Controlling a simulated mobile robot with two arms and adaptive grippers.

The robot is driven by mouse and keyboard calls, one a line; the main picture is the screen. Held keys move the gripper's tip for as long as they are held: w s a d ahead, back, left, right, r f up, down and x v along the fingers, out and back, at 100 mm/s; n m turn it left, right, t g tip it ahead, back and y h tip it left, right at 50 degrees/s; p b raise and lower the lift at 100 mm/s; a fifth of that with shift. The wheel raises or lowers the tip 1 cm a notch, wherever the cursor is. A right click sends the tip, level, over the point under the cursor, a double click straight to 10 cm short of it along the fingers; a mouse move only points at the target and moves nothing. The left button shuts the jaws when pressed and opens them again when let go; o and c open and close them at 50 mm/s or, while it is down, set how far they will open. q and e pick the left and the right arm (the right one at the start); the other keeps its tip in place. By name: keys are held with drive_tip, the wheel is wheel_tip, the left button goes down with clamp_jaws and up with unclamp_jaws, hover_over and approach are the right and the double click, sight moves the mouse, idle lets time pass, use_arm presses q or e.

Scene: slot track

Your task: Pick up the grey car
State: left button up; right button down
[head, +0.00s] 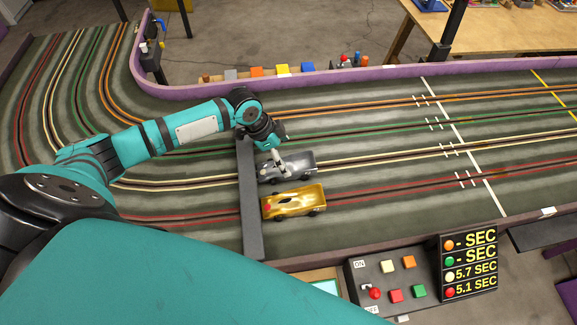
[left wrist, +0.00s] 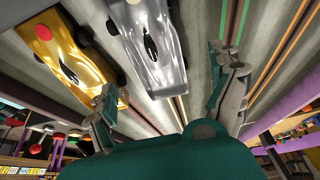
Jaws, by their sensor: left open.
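The grey car (head: 302,163) is a silver-grey slot car standing on the track, beside the gold car (head: 295,203). My left gripper (head: 279,162) is over the grey car's left part in the head view, with its fingers pointing down. In the left wrist view the grey car (left wrist: 152,48) lies between the two open fingers (left wrist: 163,80), and the gold car (left wrist: 68,55) is to the left, close behind one finger. I cannot tell whether a finger touches the grey car. My right gripper is not in view.
A dark grey bar (head: 250,200) crosses the lanes just left of both cars. A control box (head: 392,285) with coloured buttons and a time display (head: 470,265) stand at the near edge. A purple wall (head: 350,75) borders the far side. The track right of the cars is clear.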

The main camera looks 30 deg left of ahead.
sight(288, 163)
use_arm(q)
drive_tip(key=shift+d+f, duration=0.1)
drive_tip(key=shift+f, duration=0.1)
drive_tip(key=shift+d+f, duration=0.15)
drive_tip(key=shift+f, duration=0.1)
drive_tip(key=p+x, duration=0.1)
drive_tip(key=x, duration=0.2)
drive_tip(key=shift+f, duration=0.35)
drive_tip(key=shift+w+d+f, duration=0.1)
drive_tip(key=shift+d+f, duration=0.05)
drive_tip(key=shift+f, duration=0.3)
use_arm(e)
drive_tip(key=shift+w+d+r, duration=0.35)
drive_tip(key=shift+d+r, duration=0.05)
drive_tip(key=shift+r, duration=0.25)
use_arm(q)
drive_tip(key=c, duration=1.1)
drive_tip(key=shift+c, duration=1.3)
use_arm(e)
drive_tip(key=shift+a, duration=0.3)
